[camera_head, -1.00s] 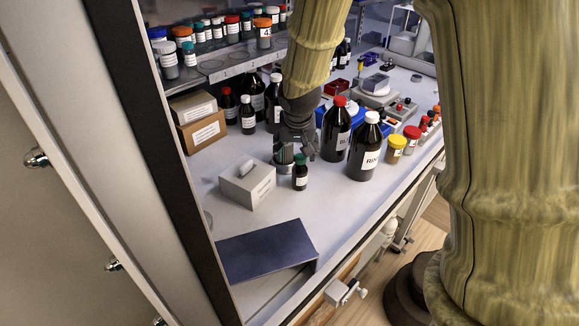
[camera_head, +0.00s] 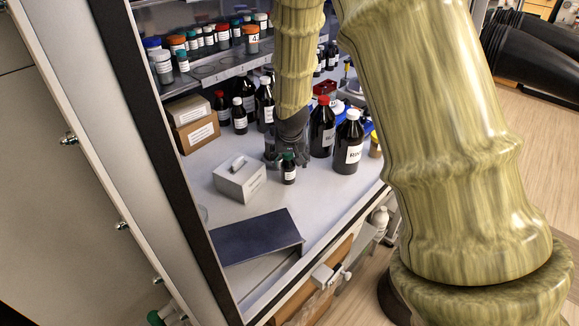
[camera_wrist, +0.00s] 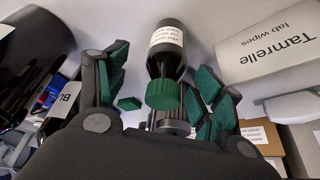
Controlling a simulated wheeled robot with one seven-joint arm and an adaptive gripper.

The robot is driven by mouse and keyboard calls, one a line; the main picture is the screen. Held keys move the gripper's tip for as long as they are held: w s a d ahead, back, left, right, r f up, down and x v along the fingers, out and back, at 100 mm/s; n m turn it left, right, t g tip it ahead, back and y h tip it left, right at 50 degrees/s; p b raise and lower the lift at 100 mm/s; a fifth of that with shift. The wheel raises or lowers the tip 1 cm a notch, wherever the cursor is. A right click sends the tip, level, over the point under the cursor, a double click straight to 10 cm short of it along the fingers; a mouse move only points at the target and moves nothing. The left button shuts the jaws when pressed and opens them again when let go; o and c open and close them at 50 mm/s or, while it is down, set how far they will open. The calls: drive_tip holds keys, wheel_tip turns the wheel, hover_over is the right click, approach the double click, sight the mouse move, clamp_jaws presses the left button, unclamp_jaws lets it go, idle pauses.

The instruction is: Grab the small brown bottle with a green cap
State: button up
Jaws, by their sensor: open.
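The small brown bottle (camera_head: 289,172) with a green cap stands upright on the white worktop, just right of the tissue box. In the wrist view the bottle (camera_wrist: 167,50), with its white label and green cap (camera_wrist: 163,95), lies between the two green-padded fingers. My gripper (camera_wrist: 160,82) is open there, with a finger on each side and gaps visible beside the cap. In the head view my gripper (camera_head: 284,160) is low over the worktop, right behind the bottle. The fingertips are partly hidden there.
A white lab wipes box (camera_head: 240,180) stands close on the left. Large dark bottles with a red cap (camera_head: 321,128) and a white cap (camera_head: 348,143) stand close on the right. A dark blue flat pad (camera_head: 254,238) lies in front. Other dark bottles stand behind.

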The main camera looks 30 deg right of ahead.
sight(288, 162)
drive_tip(key=w+f, duration=0.2)
drive_tip(key=f, duration=0.1)
drive_tip(key=shift+w+d, duration=0.15)
drive_tip(key=shift+s+r, duration=0.15)
drive_tip(key=shift+s, duration=0.25)
drive_tip(key=shift+w+f, duration=0.2)
drive_tip(key=shift+w, duration=0.05)
drive_tip(key=shift+c, duration=1.2)
drive_tip(key=shift+s+r, duration=0.15)
drive_tip(key=c, duration=0.9)
drive_tip(key=shift+c, duration=0.5)
